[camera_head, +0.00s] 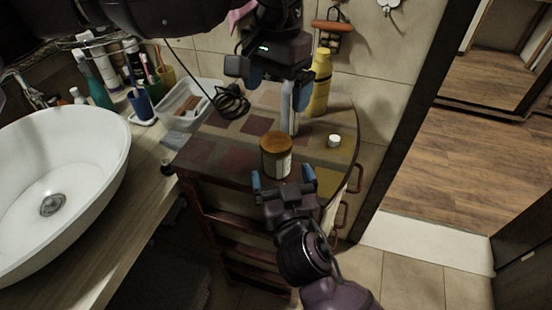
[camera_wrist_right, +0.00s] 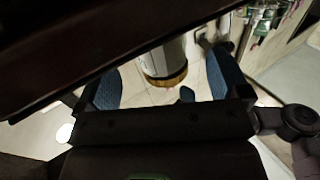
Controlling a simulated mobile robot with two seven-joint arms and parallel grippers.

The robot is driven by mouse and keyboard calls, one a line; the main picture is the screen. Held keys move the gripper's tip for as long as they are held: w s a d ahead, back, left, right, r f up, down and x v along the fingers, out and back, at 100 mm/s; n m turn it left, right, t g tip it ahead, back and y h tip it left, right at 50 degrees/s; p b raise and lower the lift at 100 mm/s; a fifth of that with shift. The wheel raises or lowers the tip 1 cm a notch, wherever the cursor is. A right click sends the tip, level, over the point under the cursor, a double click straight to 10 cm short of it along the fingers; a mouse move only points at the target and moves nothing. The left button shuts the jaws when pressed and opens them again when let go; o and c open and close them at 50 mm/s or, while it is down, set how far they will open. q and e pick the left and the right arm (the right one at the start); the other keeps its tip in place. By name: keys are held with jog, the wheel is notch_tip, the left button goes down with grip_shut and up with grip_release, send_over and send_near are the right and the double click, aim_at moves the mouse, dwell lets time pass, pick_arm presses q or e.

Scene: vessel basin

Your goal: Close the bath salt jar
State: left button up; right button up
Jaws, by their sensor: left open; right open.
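A jar (camera_head: 276,158) with an amber-brown top and a pale label stands upright near the front edge of the small tiled cabinet top. I cannot tell whether the brown top is a lid or the jar's contents. My right gripper (camera_head: 283,178) is open in front of the jar, a finger toward each side. In the right wrist view the jar (camera_wrist_right: 165,62) shows between the blue finger pads, its gold-brown end toward the gripper. My left gripper (camera_head: 278,86) is open above the back of the cabinet, pointing down. A small white cap (camera_head: 335,140) lies right of the jar.
A pale bottle (camera_head: 288,112) stands below my left gripper, partly hidden. A yellow bottle (camera_head: 320,84) stands behind it. A white basin (camera_head: 62,180) fills the far left.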

jog(key=s+d, duration=0.1)
jog(key=s, duration=0.5)
jog(key=shift+b, duration=0.3)
jog(key=shift+d, duration=0.1)
